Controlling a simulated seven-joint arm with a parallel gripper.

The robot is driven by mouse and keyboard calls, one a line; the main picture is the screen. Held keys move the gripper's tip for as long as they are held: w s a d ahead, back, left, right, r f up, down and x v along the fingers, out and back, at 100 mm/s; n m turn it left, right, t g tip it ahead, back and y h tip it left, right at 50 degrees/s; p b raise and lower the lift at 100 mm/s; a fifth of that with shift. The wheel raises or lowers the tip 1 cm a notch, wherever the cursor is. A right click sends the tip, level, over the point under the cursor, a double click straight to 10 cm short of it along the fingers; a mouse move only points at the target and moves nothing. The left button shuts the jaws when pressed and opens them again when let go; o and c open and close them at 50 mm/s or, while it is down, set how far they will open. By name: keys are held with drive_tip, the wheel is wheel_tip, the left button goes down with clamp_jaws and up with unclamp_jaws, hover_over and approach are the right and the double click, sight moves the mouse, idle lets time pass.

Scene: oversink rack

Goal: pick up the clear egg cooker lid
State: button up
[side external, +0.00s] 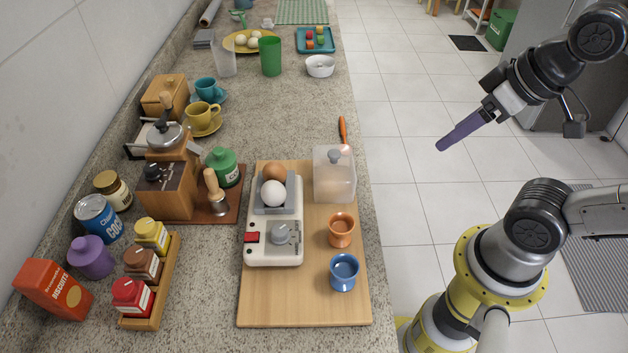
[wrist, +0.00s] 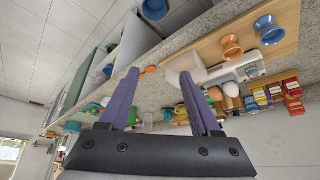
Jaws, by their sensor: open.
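The clear egg cooker lid (side external: 334,178), a translucent box with a grey knob, stands on the wooden board (side external: 285,316) at its far right. A pale shape shows through it, but I cannot tell what it is. The white egg cooker (side external: 262,252) is left of it, holding a brown egg (side external: 274,171) and a white egg (side external: 273,194). My gripper (side external: 441,147) has purple fingers and is empty, in the air over the floor, to the right of the lid and apart from it. In the wrist view the fingers (wrist: 160,74) are spread, and the lid (wrist: 183,64) appears beyond them.
An orange cup (side external: 341,230) and a blue cup (side external: 343,272) stand on the board in front of the lid. An orange handle (side external: 342,130) lies just behind it. A coffee grinder (side external: 168,188) and spice jars (side external: 142,264) crowd the left.

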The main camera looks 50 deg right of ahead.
drive_tip(key=w+a+r+m+g, duration=0.25)
drive_tip(key=w+r+m, duration=0.55)
drive_tip(key=m, duration=0.4)
drive_tip(key=m+g+h, duration=0.1)
drive_tip(key=g, duration=0.2)
hover_over(334, 152)
drive_tip(key=a, duration=0.2)
wheel_tip(334, 152, down, 5)
drive_tip(key=shift+t, duration=0.25)
drive_tip(key=f, duration=0.4)
drive_tip(key=d+f, duration=0.1)
drive_tip(key=f, duration=0.7)
drive_tip(key=shift+s+d+f, duration=0.1)
drive_tip(key=shift+d+f, duration=0.2)
drive_tip(key=shift+d, duration=0.1)
clamp_jaws()
